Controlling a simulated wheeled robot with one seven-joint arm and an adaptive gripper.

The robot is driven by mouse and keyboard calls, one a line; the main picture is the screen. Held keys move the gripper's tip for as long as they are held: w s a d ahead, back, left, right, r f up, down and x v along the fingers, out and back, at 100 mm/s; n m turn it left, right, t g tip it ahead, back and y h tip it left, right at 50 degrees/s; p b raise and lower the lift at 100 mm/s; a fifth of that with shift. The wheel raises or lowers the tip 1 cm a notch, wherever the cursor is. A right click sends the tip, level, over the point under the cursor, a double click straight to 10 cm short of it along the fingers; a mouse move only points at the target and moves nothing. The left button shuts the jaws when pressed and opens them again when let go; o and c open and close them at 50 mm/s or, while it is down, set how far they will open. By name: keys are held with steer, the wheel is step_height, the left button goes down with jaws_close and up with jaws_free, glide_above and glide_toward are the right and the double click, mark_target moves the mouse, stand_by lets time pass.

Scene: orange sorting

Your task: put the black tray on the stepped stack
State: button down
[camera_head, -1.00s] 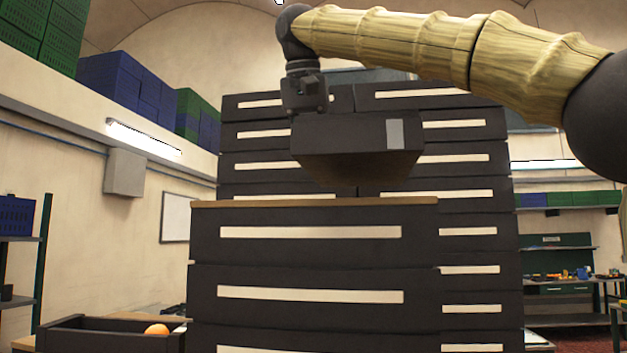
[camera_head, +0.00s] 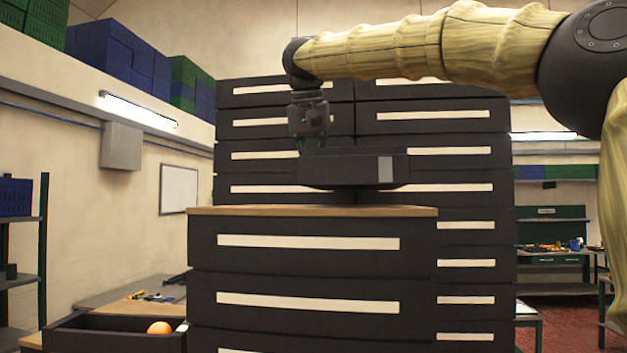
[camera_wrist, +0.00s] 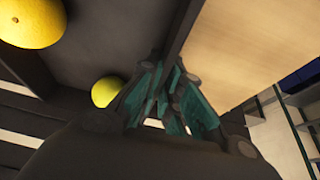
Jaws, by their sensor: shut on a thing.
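The black tray (camera_head: 345,172) hangs level from my gripper (camera_head: 308,143), a small gap above the wooden top of the stepped stack's lower front part. My gripper is shut on the tray's left wall. In the wrist view, the teal fingers (camera_wrist: 168,105) pinch that wall, and the tray floor (camera_wrist: 125,40) carries yellow-looking round fruits (camera_wrist: 32,18). The stepped stack is made of black drawer-like boxes with pale strips. Its front part (camera_head: 310,270) is lower, with a wooden top (camera_head: 250,210); its taller part (camera_head: 470,170) stands behind. The tray's inside is hidden in the head view.
An open black box (camera_head: 105,340) with an orange (camera_head: 159,327) stands at lower left, beside the stack. A workbench with small tools is behind it. Shelves stand at far left and far right. The wooden top looks bare around the tray.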

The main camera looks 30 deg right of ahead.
steer(key=shift+w+d+r+p, duration=0.2)
steer(key=shift+w+p, duration=0.1)
steer(key=shift+p, duration=0.05)
steer(key=shift+a+f+p, duration=0.1)
steer(key=shift+f+p, duration=0.25)
steer(key=shift+f, duration=0.6)
steer(key=shift+f+p, duration=0.4)
steer(key=shift+f, duration=0.7)
steer(key=c, duration=1.6)
jaws_free()
steer(key=b+v, duration=0.3)
steer(key=v, duration=0.9)
